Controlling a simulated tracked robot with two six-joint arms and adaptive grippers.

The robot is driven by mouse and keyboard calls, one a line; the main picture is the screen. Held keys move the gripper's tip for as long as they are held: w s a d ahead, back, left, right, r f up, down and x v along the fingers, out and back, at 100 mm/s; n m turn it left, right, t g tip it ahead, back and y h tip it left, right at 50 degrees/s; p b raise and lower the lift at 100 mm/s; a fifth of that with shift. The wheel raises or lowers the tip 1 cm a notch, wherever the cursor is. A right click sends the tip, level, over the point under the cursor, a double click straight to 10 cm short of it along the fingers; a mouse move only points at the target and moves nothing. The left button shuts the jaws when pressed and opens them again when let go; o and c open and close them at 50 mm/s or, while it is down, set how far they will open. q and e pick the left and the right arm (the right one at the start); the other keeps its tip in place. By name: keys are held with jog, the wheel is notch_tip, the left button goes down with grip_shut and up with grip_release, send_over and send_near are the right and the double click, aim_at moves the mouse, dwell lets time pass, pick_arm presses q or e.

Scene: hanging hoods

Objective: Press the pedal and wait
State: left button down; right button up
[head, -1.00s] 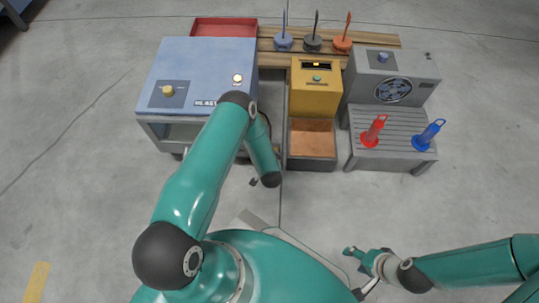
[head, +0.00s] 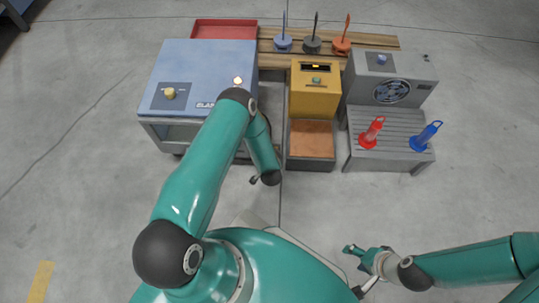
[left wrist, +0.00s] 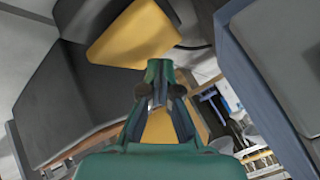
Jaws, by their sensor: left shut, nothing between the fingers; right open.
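In the left wrist view a yellow plate (left wrist: 135,38) on a dark grey housing (left wrist: 62,95) looks like the pedal. My left gripper (left wrist: 159,72) is shut and empty, its tips close to the plate's lower edge in the picture; I cannot tell whether they touch. In the head view my left arm hides most of that hand, and the pedal cannot be made out. My right gripper (head: 353,257) is open and empty over bare floor at the lower right.
A yellow box (head: 315,98) with a lit display stands right of the cabinet. A red tray (head: 225,29) lies behind. Floor at both sides is clear.

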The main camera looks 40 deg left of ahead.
pick_arm(q)
jog(key=shift+r, duration=0.1)
notch_tip(320, 180, up, 5)
jog(key=p, duration=0.4)
dwell(0.7)
